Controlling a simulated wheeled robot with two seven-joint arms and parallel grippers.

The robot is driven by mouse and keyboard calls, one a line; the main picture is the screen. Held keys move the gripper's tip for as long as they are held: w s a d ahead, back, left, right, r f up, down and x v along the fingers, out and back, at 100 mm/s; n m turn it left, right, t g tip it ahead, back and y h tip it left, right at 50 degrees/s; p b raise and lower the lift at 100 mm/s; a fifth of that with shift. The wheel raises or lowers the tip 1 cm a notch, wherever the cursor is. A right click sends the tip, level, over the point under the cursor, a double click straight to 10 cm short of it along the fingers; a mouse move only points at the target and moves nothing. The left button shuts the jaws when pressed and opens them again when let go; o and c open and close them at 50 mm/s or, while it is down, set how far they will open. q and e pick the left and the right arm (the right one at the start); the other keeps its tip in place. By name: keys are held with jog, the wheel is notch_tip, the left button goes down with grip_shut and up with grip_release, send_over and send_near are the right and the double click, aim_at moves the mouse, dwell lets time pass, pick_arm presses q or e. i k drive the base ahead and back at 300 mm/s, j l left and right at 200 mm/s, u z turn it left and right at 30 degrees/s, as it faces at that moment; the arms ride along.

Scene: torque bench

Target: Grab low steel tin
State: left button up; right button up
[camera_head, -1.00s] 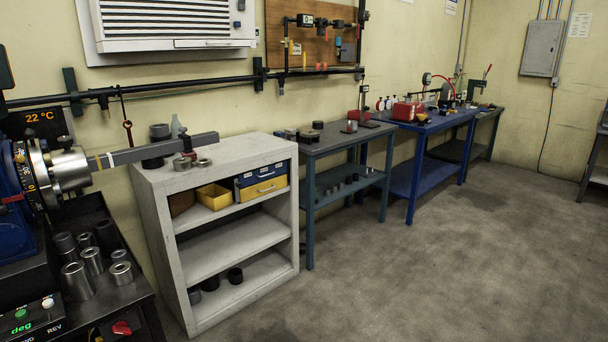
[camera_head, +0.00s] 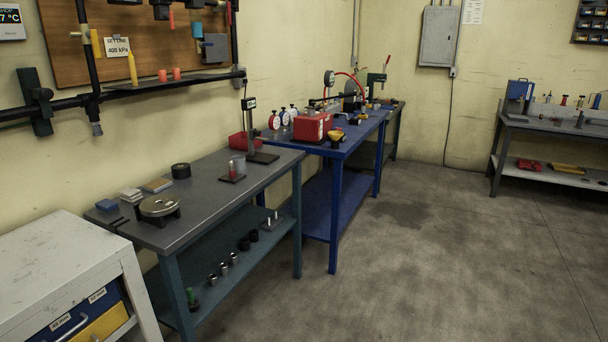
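A low, round steel-coloured piece (camera_head: 160,206) sits near the front left of the grey-topped bench (camera_head: 215,190). It looks like the low steel tin, with a dark base or stand under it, but I cannot be sure. A small dark round piece (camera_head: 181,170) lies behind it on the same top. Neither of my grippers is in view.
A light grey cabinet (camera_head: 60,255) stands at the near left. A blue bench (camera_head: 345,140) with a red box (camera_head: 313,126) stands beyond. A black rail (camera_head: 150,88) runs along the wall. The floor (camera_head: 430,260) to the right is clear.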

aim_at(239, 161)
jog(key=i+l, duration=0.1)
jog(key=i, duration=0.65)
jog(key=i+l, duration=0.1)
jog(key=i, duration=0.65)
jog(key=j+u, duration=0.05)
